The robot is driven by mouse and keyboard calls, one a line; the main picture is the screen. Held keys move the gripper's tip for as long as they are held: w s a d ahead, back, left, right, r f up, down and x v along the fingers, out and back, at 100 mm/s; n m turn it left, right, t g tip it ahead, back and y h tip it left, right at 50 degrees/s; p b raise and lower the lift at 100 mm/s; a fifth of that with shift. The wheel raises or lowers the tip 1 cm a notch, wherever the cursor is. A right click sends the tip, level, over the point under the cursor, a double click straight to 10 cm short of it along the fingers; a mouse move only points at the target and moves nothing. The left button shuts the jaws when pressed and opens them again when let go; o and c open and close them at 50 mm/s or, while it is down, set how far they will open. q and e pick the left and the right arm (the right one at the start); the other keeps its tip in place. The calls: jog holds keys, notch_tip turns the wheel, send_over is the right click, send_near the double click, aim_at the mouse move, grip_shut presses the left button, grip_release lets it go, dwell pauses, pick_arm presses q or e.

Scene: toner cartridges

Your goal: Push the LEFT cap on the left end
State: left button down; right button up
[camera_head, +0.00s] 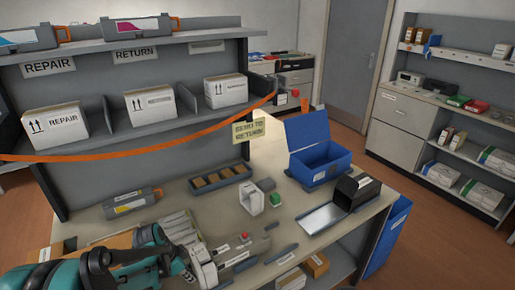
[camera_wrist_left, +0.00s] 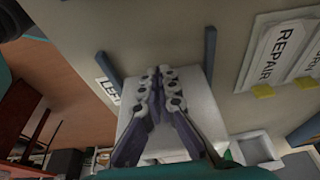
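A grey toner cartridge (camera_head: 243,252) with a red part on top lies near the front of the bench, among short blue-grey bars. In the left wrist view, a pale block-like body (camera_wrist_left: 190,83), probably the cartridge, lies under my fingers between two bars. A label reading LEFT (camera_wrist_left: 108,90) shows partly beside it. My left gripper (camera_wrist_left: 160,82) has its fingers together with nothing visible between them. In the head view the left gripper (camera_head: 195,268) is at the cartridge's left end. I cannot tell whether it touches. The left cap is not distinguishable. My right gripper is not in view.
A blue open box (camera_head: 320,166), a black bin (camera_head: 357,192) with a metal tray (camera_head: 323,218), and a white holder (camera_head: 251,198) stand to the right. Another cartridge (camera_head: 132,203) lies behind the arm. A shelf with boxes rises at the back. Papers reading REPAIR (camera_wrist_left: 286,43) lie nearby.

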aim_at(199, 271)
pick_arm(q)
jog(key=shift+w+d, duration=0.4)
jog(key=shift+d, duration=0.3)
jog(key=shift+w+d, duration=0.35)
jog(key=shift+d, duration=0.3)
jog(key=shift+w+d, duration=0.15)
jog(key=shift+s+a, duration=0.55)
jog(key=shift+a, duration=0.3)
jog(key=shift+s+a, duration=0.55)
jog(key=shift+a, duration=0.3)
jog(key=shift+r, duration=0.1)
notch_tip(199, 271, up, 8)
jog(key=p, duration=0.5)
